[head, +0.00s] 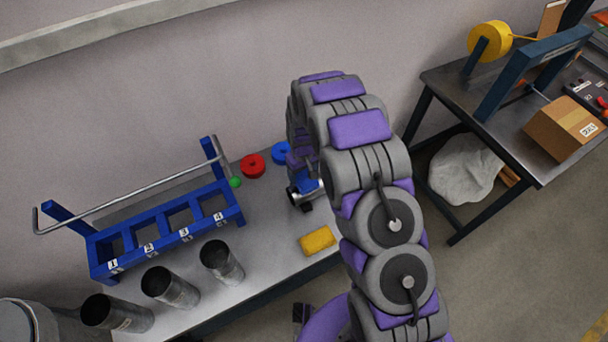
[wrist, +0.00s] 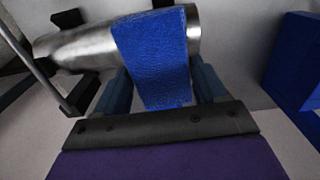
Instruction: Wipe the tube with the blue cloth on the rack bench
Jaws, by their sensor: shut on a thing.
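My gripper (wrist: 160,95) is shut on the blue cloth (wrist: 155,55), a folded textured pad between its two blue fingers. The cloth lies across a shiny metal tube (wrist: 80,47) and appears to touch it; it hides the tube's middle. The tube lies sideways in the wrist view, with a dark support at its left end. In the head view, my gripper is at the right part of the rack bench (head: 262,222), mostly hidden by my arm. Three more metal tubes (head: 220,262) stand upright in front of the blue rack (head: 165,232).
A long metal rod (head: 130,190) runs above the rack. A red disc (head: 252,166), a blue disc (head: 281,152) and a green ball (head: 235,182) are behind. A yellow sponge (head: 318,240) lies near the front edge. A second table with a carton (head: 562,128) stands right.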

